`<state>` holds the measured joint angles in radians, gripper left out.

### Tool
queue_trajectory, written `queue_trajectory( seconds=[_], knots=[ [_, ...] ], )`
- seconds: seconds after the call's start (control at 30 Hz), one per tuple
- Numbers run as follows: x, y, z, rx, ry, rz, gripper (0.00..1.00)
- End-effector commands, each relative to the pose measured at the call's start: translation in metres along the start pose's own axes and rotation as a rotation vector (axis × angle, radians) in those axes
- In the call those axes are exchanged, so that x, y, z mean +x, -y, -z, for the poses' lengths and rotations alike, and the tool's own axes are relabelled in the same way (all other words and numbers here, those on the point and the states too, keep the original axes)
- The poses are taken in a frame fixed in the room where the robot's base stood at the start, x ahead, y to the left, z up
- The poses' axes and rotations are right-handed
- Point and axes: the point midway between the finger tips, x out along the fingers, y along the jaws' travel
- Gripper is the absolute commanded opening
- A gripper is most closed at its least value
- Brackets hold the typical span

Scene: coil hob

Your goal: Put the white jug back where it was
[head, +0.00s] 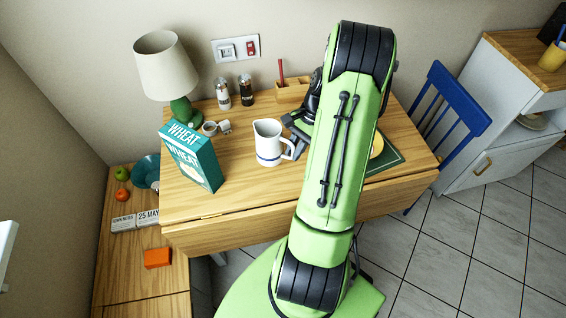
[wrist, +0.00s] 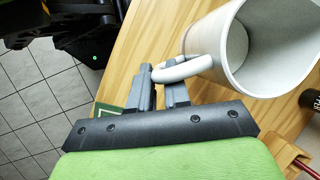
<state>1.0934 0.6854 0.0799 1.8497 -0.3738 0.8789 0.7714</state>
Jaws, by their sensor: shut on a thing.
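The white jug (head: 268,144) stands upright on the wooden table, with a blue band near its base and its handle to the right. My gripper (head: 294,133) is at the jug's right side, partly hidden behind my green arm in the head view. In the wrist view the fingertips (wrist: 163,75) are closed on the handle of the jug (wrist: 243,45), whose open mouth shows empty inside. I cannot tell for sure whether the jug's base touches the table or hovers just above it.
A cereal box (head: 190,157) stands left of the jug, near the lamp (head: 168,70). Shakers (head: 246,90) and a wooden holder (head: 291,91) are at the back. A green mat (head: 388,160) lies right, partly behind my arm. A blue chair (head: 450,105) stands beyond the table's right edge.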

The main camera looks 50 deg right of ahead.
Motion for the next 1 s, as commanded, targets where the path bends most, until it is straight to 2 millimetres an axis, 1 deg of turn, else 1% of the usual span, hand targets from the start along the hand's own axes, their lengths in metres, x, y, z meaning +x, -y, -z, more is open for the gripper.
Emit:
queue_trajectory(
  seconds=[0.03, 0.13, 0.23, 0.3, 0.5, 0.63, 0.67, 0.8, 0.83, 1.0],
  knots=[
    [0.007, 0.000, 0.003, -0.003, 0.000, 0.001, 0.00],
    [0.017, -0.001, 0.007, -0.003, 0.000, 0.000, 0.00],
    [0.034, -0.003, 0.014, -0.004, 0.001, 0.000, 0.00],
    [0.042, -0.004, 0.018, -0.004, 0.001, 0.000, 0.00],
    [0.041, -0.003, 0.017, -0.005, -0.001, 0.001, 0.00],
    [0.044, -0.004, 0.019, -0.005, -0.001, 0.001, 0.00],
    [0.044, -0.004, 0.019, -0.003, -0.001, 0.000, 0.18],
    [0.044, -0.004, 0.019, -0.003, -0.001, 0.000, 0.40],
    [0.044, -0.004, 0.019, -0.003, -0.001, 0.000, 0.42],
    [0.044, -0.004, 0.019, -0.003, -0.001, 0.000, 0.42]
  ],
)
